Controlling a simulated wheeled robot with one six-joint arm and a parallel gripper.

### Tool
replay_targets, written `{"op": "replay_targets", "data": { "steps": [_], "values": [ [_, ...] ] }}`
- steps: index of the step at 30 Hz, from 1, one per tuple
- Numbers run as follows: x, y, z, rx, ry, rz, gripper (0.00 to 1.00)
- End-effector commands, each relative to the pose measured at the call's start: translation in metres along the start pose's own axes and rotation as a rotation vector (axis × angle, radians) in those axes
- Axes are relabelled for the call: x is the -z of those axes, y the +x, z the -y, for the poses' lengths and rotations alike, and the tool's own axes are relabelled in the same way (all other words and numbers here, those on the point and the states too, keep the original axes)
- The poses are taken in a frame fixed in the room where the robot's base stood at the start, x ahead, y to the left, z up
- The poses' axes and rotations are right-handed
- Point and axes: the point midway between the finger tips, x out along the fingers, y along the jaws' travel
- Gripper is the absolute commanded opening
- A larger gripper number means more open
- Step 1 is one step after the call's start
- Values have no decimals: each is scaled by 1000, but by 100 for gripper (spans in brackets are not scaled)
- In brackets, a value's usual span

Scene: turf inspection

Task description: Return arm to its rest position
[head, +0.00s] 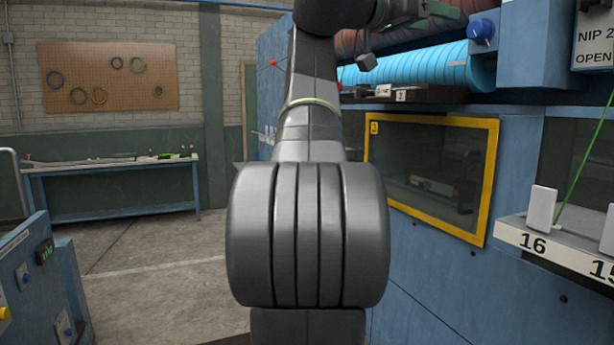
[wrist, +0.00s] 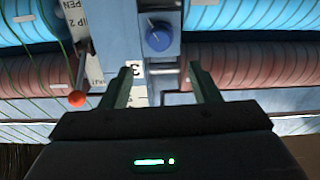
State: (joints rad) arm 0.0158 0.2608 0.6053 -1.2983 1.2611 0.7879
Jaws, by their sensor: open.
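My arm (head: 312,130) rises through the middle of the head view, and its upper end runs out at the top edge. In the wrist view my gripper (wrist: 160,80) shows two dark fingers standing apart with nothing between them. Beyond the fingers is a blue machine panel with a blue knob (wrist: 158,38). A lever with a red ball end (wrist: 77,98) is to the left of the fingers. The gripper looks apart from these parts, but the distance is hard to tell.
The machine with a cyan roller (head: 410,66) and a yellow-framed window (head: 484,180) stands close on the right. A numbered ledge (head: 560,250) juts out at lower right. A blue control cabinet (head: 35,285) is at lower left. Open floor (head: 150,250) lies left of my arm, before a workbench (head: 110,167).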

Motion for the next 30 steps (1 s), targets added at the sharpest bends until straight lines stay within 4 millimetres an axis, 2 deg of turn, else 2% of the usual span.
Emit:
{"op": "replay_targets", "data": {
  "steps": [6, 17, 30],
  "values": [
    [0, -32, 0, 3, 1, -1, 56],
    [0, 31, -1, -5, -3, 2, 56],
    [0, 114, -1, -5, -14, 3, 56]
  ]
}}
